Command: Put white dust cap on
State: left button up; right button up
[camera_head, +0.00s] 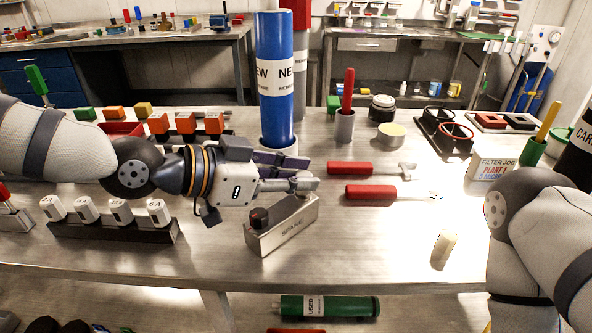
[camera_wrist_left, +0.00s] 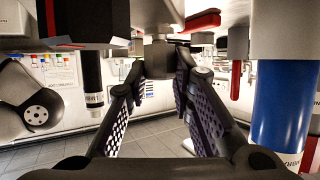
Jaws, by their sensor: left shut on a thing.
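My left gripper (camera_head: 305,184) is over the right end of a grey metal block (camera_head: 284,226) with dark lettering. Its fingers are shut on a small grey cylindrical piece (camera_wrist_left: 158,60), seen between the fingertips in the left wrist view. I cannot tell whether this piece is attached to the block. A black knob (camera_head: 259,217) with a red part stands at the block's left end. A small off-white cylinder (camera_head: 445,244), possibly the white dust cap, stands apart on the table at the right. My right arm is at the right edge; its gripper is out of view.
A tall blue cylinder (camera_head: 275,85) stands behind my left gripper. Two red-handled tools (camera_head: 350,168) lie to its right. A dark rack with several white cartridges (camera_head: 120,211) is at the left. The table front (camera_head: 370,245) between block and off-white cylinder is clear.

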pick_arm(q)
jog(key=shift+f, duration=0.45)
jog(key=o, duration=0.8)
jog(key=shift+r, duration=0.1)
jog(key=v, duration=1.2)
